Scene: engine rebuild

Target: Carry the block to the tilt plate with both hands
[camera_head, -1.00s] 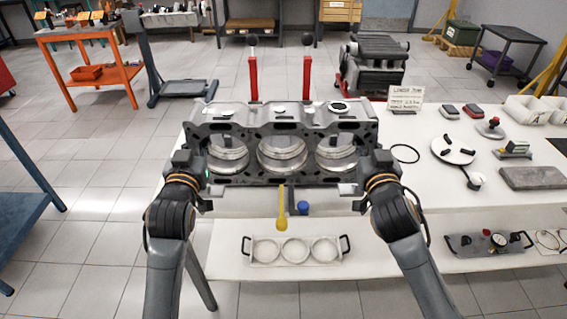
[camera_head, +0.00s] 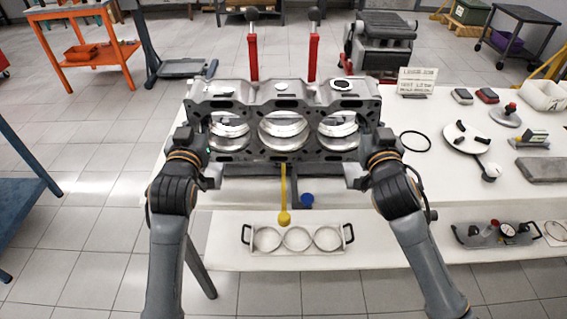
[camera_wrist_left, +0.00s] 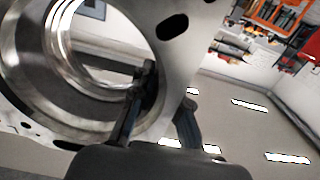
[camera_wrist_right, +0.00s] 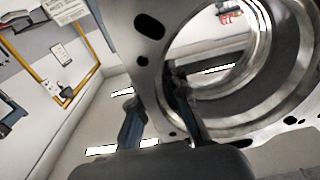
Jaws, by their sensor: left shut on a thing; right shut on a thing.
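The engine block (camera_head: 256,112) is a grey casting with three large round bores facing me, held level in front of me. My left gripper (camera_head: 197,150) is shut on its left end and my right gripper (camera_head: 372,150) on its right end. In the left wrist view my left gripper (camera_wrist_left: 168,88) has one finger inside a bore and the other outside the block's wall. My right gripper (camera_wrist_right: 153,92) grips the same way in the right wrist view. I cannot make out the tilt plate clearly; the block hides what is behind and below it.
Two red posts (camera_head: 253,57) (camera_head: 313,57) with black knobs rise behind the block. A yellow-ended lever (camera_head: 284,217) and a blue knob (camera_head: 306,200) show below it.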

